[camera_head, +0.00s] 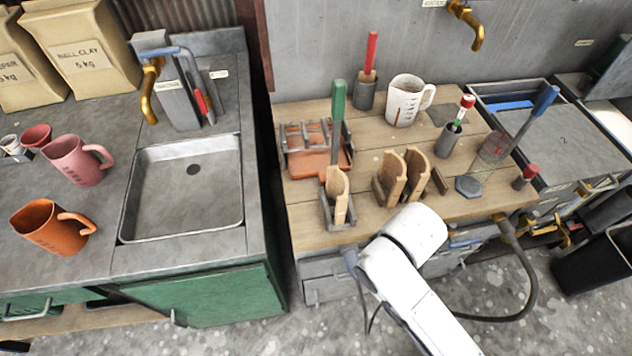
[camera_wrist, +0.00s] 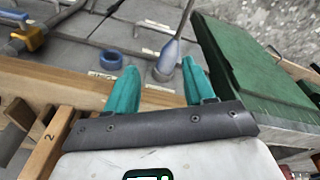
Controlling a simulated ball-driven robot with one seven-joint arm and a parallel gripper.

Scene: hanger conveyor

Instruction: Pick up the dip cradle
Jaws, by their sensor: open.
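No part is labelled dip cradle, so I cannot be sure which it is. A blue-handled tool (camera_head: 541,103) leans at the bench's right, its thin rod running down to a clear reddish round part (camera_head: 494,147). A slotted rack over an orange tray (camera_head: 318,160) sits at the left. In the wrist view my gripper (camera_wrist: 155,88) has two teal fingers spread apart with nothing between them. A blue-grey handle with a rod (camera_wrist: 168,60) lies beyond the fingers. The gripper is not visible in the head view.
A wooden bench (camera_head: 300,222) also holds a white measuring jug (camera_head: 406,101), wooden pieces (camera_head: 390,178) and red-topped items. A sink (camera_head: 187,185) is at left, a grey basin (camera_head: 565,135) at right. A green panel (camera_wrist: 255,75) stands close to the gripper's right.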

